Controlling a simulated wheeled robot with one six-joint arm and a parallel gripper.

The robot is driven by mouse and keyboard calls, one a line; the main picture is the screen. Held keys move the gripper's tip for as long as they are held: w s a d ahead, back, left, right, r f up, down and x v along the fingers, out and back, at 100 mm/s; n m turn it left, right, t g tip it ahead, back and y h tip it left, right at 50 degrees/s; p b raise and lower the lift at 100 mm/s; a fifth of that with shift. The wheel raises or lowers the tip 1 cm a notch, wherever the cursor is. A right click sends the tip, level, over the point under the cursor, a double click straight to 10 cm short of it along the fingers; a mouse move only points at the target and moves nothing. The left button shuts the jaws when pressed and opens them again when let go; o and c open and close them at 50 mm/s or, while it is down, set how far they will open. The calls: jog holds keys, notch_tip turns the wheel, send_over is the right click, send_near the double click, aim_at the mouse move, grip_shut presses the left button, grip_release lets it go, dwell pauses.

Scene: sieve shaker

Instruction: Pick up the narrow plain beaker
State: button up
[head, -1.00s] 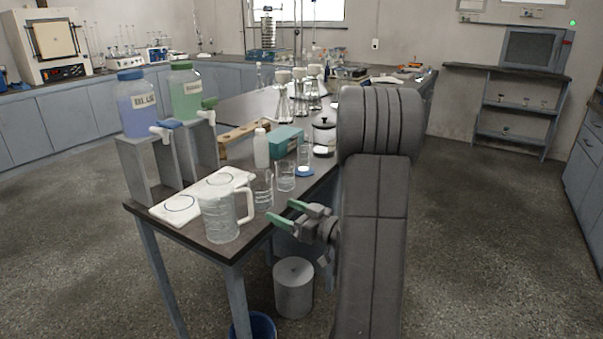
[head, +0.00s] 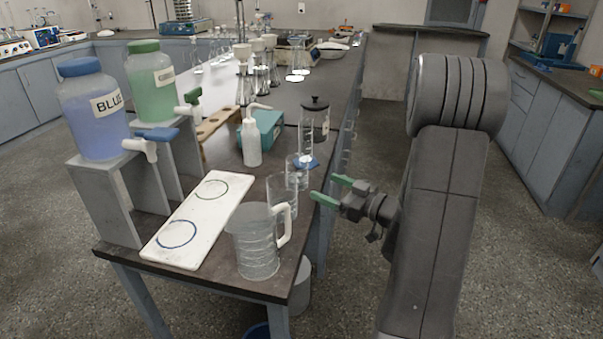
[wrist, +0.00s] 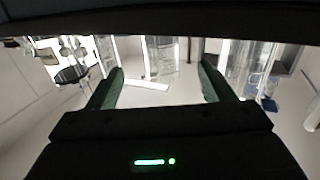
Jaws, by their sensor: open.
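A clear narrow plain beaker (head: 280,198) stands upright near the table's right edge in the head view, just behind a larger jug and partly hidden by its handle. A second, smaller clear beaker (head: 298,172) stands just behind it. My gripper (head: 328,188) is open and empty, right of the beakers, with its green fingers pointing left toward them. In the wrist view my gripper (wrist: 162,75) has its fingers wide apart. A clear glass vessel (wrist: 160,52) shows between them, farther off; I cannot tell which one it is.
A ribbed clear jug (head: 256,245) with a white handle stands at the front corner. A graduated cylinder (head: 306,135) on a blue base, a black-lidded jar (head: 315,120) and a white bottle (head: 252,145) stand behind. A white board (head: 202,210) lies left. The floor right is free.

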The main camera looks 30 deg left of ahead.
aim_at(306, 179)
jog(key=a, duration=0.6)
jog(key=shift+w+a, duration=0.2)
jog(key=shift+w+a+r+b, duration=0.1)
jog(key=shift+a+r+b, duration=0.1)
jog(key=shift+a, duration=1.25)
jog(key=shift+w+a+r+b, duration=0.1)
jog(key=shift+a+b, duration=0.1)
jog(key=shift+a, duration=1.2)
jog(key=shift+c, duration=0.4)
jog(key=c, duration=1)
